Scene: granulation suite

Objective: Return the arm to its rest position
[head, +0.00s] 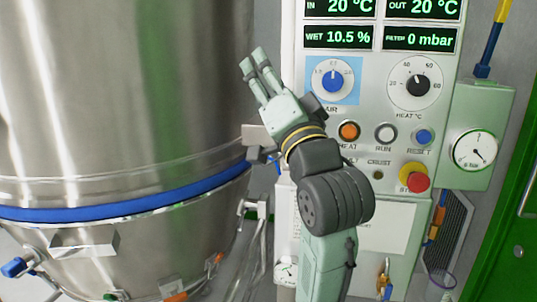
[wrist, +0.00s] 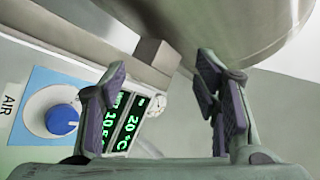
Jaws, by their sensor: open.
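My gripper (head: 255,68) is raised in front of the control panel, at its left edge, close to the steel vessel in the head view. In the wrist view the two fingers of my gripper (wrist: 165,95) stand apart with nothing between them. My arm rises from the bottom of the head view and bends up and left. Part of the panel behind the arm is hidden.
A large steel vessel (head: 110,90) with a blue band (head: 120,205) fills the left. The control panel (head: 440,115) has a blue air knob (head: 332,80), a heat knob (head: 417,83), coloured buttons and a red stop button (head: 414,177). A gauge (head: 475,150) is at right.

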